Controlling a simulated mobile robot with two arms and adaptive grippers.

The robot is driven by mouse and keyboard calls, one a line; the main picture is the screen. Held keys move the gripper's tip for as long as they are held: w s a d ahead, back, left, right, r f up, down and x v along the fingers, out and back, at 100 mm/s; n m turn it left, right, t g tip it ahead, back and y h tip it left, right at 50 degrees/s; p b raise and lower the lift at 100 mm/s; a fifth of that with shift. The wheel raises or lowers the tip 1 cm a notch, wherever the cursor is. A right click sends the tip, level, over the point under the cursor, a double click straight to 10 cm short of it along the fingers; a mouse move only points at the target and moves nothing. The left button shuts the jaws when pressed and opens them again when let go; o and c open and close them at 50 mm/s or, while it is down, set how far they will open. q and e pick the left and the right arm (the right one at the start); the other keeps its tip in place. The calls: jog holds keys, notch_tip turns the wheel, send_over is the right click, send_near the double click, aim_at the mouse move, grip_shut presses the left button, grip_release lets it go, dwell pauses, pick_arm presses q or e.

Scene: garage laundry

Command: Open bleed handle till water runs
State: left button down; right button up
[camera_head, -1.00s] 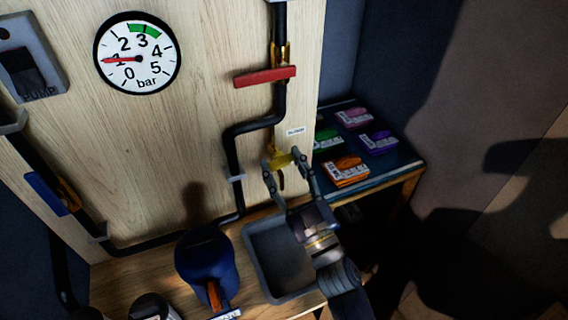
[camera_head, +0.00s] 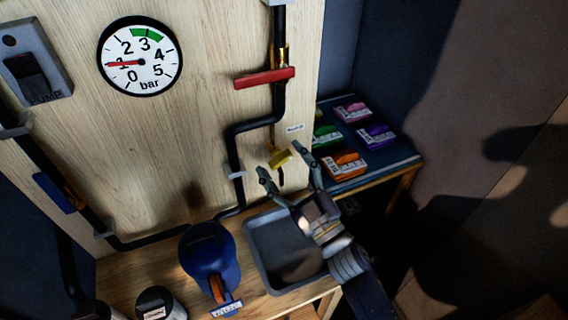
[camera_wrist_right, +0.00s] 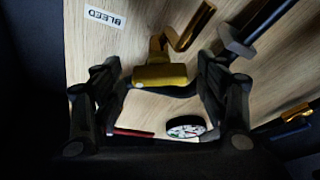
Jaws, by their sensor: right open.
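The yellow bleed handle (camera_head: 281,157) is on the low right part of the wooden panel, below a small BLEED label (camera_head: 295,128). It also shows in the right wrist view (camera_wrist_right: 163,77), between my fingers. My right gripper (camera_head: 280,160) is open, with one finger on each side of the handle and gaps visible in the wrist view. A brass spout (camera_head: 281,180) hangs below the handle, partly behind the fingers. I see no stream under it. A grey tray (camera_head: 256,256) stands below, partly covered by my arm. My left gripper is not in view.
The pressure gauge (camera_head: 140,60) reads about 1 bar. A red lever (camera_head: 264,78) sits on the black pipe above; a blue lever (camera_head: 55,193) is at left. A blue jug (camera_head: 208,255) stands left of the tray. Several coloured packs lie on the side shelf (camera_head: 400,162).

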jog(key=v, duration=1.2)
jog(key=shift+r, duration=0.1)
jog(key=c, duration=0.3)
jog(key=shift+h, duration=0.5)
jog(key=a+r, duration=0.1)
jog(key=r, duration=0.1)
jog(key=s+a+r, duration=0.1)
jog(key=a+r, duration=0.1)
jog(key=s+a+r, duration=0.1)
jog(key=a+r, duration=0.1)
jog(key=shift+s+r, duration=0.1)
jog(key=shift+r, duration=0.15)
grip_shut()
jog(key=p+x, duration=0.4)
jog(key=x, duration=0.6)
jog(key=shift+w+d+f, duration=0.1)
jog(key=shift+d+f, duration=0.2)
jog(key=shift+f, duration=0.35)
jog(key=shift+w+d+f, duration=0.15)
jog(key=shift+d+f, duration=0.15)
jog(key=shift+f, duration=0.3)
jog(key=shift+w+d+f, duration=0.1)
jog(key=shift+d+f, duration=0.2)
jog(key=shift+f, duration=0.35)
